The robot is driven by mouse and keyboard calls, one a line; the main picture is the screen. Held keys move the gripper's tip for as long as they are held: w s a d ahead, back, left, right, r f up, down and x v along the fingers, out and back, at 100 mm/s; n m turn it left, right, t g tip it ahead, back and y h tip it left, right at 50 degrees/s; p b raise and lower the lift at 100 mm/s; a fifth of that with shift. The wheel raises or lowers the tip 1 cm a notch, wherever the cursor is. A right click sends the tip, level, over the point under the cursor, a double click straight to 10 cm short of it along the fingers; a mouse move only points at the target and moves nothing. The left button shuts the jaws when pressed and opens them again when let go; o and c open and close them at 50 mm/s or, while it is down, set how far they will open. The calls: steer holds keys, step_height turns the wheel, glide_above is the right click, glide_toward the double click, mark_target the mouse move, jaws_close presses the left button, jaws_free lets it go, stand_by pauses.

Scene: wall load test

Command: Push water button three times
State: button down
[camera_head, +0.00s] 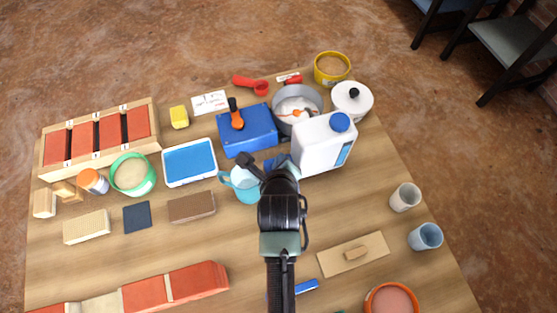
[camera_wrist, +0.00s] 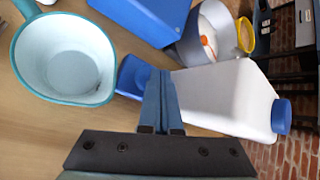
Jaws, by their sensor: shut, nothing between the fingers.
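A white jug (camera_head: 322,145) with a blue cap (camera_head: 340,122) stands right of my gripper (camera_head: 250,163). The jug (camera_wrist: 225,98) lies right of the fingers in the wrist view. A small blue part (camera_wrist: 131,76) sits between the jug and a teal pan (camera_wrist: 63,60), partly hidden behind my fingers; I cannot tell whether it is the water button. My gripper (camera_wrist: 160,75) is shut and empty, its tips over or close to the blue part. Contact cannot be told. The teal pan (camera_head: 243,186) is left of my gripper in the head view.
A blue box (camera_head: 247,131) with an orange-black handle and a grey pot (camera_head: 297,104) stand behind. A white lidded pot (camera_head: 352,99) is at the back right. Two cups (camera_head: 405,197) and a wooden board (camera_head: 352,254) are front right.

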steer(key=shift+f+b, duration=0.4)
steer(key=shift+f, duration=0.35)
stand_by(0.7)
steer(key=shift+r, duration=0.1)
steer(key=shift+r+p, duration=1.05)
steer(key=shift+p, duration=0.15)
steer(key=shift+r, duration=0.1)
step_height(320, 180, up, 5)
steer(key=p, duration=0.5)
steer(key=shift+w, duration=0.1)
stand_by(2.1)
